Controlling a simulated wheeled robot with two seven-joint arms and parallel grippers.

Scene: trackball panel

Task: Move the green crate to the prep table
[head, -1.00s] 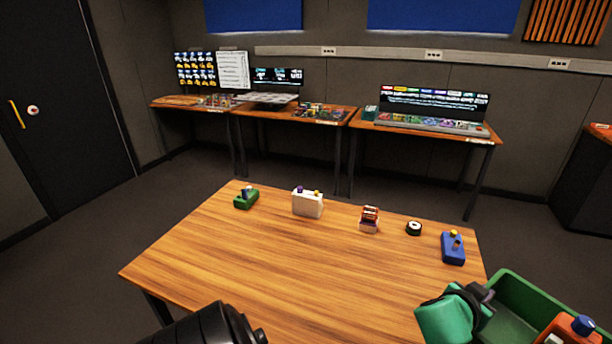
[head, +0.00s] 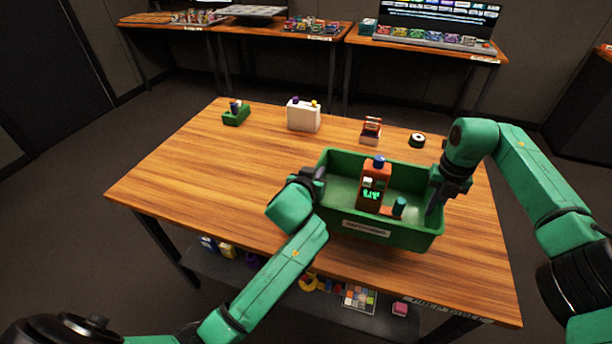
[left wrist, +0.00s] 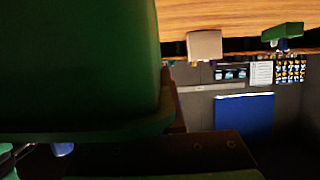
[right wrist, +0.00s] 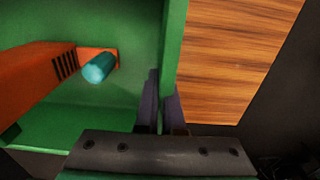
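The green crate (head: 342,217) is over the right part of the wooden table (head: 200,185), with a label on its front side. It holds an orange device (head: 375,188) with a green display and a teal knob. I cannot tell whether its bottom touches the tabletop. My left gripper (head: 314,180) is at the crate's left wall; the wall fills much of the left wrist view (left wrist: 80,60). My right gripper (head: 437,190) is at the right wall, and in the right wrist view its fingers (right wrist: 160,105) straddle that wall (right wrist: 174,45). Both appear shut on the crate.
A green block (head: 236,117), a white box (head: 303,116), a small red-and-white item (head: 371,130) and a round dark item (head: 417,140) stand along the table's far edge. A lower shelf (head: 270,283) holds several objects. Other desks stand behind.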

